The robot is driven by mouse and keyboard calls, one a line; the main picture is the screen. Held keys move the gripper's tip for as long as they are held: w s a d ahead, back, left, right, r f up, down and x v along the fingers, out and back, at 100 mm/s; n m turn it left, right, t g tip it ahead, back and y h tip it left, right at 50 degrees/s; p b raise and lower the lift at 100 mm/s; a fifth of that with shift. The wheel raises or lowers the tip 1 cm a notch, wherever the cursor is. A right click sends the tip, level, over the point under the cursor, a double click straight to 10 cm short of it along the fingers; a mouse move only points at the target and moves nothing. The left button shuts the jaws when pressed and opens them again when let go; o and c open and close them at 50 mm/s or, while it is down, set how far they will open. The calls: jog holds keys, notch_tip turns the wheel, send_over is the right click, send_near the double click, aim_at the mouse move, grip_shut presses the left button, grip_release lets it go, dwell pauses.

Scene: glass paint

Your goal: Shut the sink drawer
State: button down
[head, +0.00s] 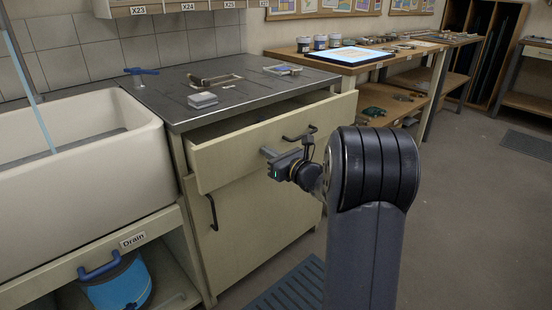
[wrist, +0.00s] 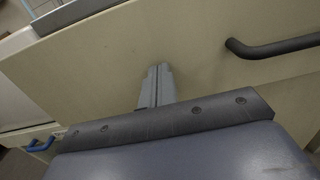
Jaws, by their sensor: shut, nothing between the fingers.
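The sink drawer (head: 230,155) is a cream front under the grey worktop beside the sink, and it stands pulled out. Its dark bar handle (head: 300,132) is on the right part of the front. My gripper (head: 266,152) is at the drawer front, left of the handle, with its fingers shut and empty. In the wrist view the shut fingers (wrist: 158,72) point at the cream drawer front (wrist: 110,55), with the handle (wrist: 272,47) to their right. I cannot tell whether the fingertips touch the front.
A white sink (head: 80,145) is at the left, with a blue bucket (head: 118,285) below it. A cupboard door with a dark handle (head: 212,212) is under the drawer. A blue slatted mat (head: 290,285) lies on the floor.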

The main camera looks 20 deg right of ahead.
jog(key=x, duration=1)
jog(key=shift+w+a, duration=0.1)
jog(key=shift+w, duration=0.1)
jog(key=shift+w+a+r, duration=0.1)
jog(key=shift+w+r, duration=0.1)
